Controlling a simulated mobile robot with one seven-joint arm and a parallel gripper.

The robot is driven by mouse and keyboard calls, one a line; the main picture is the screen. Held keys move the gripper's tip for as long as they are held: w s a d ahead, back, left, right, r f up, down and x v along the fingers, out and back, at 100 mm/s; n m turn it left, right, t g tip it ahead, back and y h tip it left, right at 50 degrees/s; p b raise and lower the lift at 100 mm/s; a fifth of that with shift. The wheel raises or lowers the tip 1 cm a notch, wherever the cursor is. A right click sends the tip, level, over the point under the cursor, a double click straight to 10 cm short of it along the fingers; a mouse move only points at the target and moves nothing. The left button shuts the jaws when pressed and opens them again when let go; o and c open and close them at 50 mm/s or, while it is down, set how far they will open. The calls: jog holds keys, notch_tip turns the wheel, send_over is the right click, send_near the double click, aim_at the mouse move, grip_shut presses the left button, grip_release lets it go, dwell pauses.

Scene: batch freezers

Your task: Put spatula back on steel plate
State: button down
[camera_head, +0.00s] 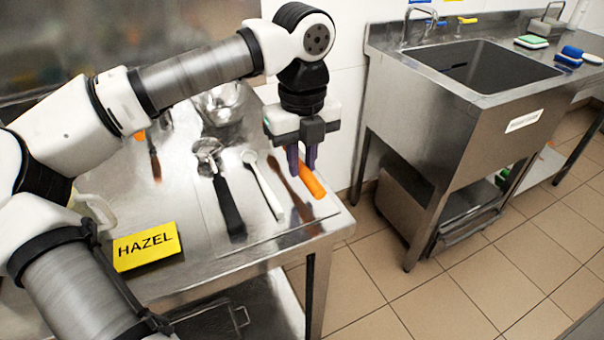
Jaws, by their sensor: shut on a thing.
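My gripper (301,168), with purple fingers, points down over the right end of the steel plate (255,238). It is shut on an orange piece, seemingly the handle of the spatula (312,182). The rest of the spatula is hidden behind the fingers or cannot be told apart. The orange piece slants down to the right and appears above the plate; I cannot tell whether any part touches it. On the plate lie a black-handled scoop (228,205), a white spoon (262,186) and a brown utensil-like shape (287,187), which may be partly a reflection.
A yellow HAZEL sign (146,246) stands at the table's front left. A metal bowl (222,103) is behind the plate, and a brown-and-orange utensil (153,158) lies to the left. The table's right edge is close to my gripper. A sink (485,66) stands across a floor gap.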

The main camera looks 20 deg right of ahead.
jog(key=shift+f, duration=1.9)
jog(key=shift+f, duration=0.15)
jog(key=c, duration=1.3)
grip_release()
notch_tip(320, 180, up, 12)
jog(key=shift+r, duration=0.2)
